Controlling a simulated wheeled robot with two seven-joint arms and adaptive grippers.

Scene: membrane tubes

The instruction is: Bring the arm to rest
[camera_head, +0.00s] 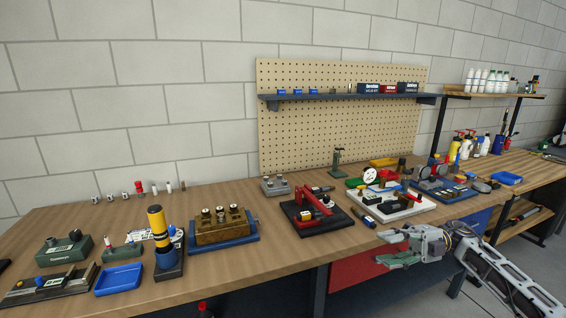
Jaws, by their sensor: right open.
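My right gripper (387,247) is at the front edge of the workbench, right of the middle of the view. Its fingers point left and stand apart, with nothing between them. My right arm (510,280) comes in from the lower right corner. The gripper appears in front of the bench's front edge, over the red panel below; its exact distance from the edge is hard to tell. My left gripper does not show.
The wooden workbench (300,262) holds a yellow-black cylinder (158,228), a blue tray (118,279), a brass block on a blue base (222,226), a red device on a black plate (313,212) and a white plate fixture (392,206). A pegboard (300,135) with a shelf stands behind.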

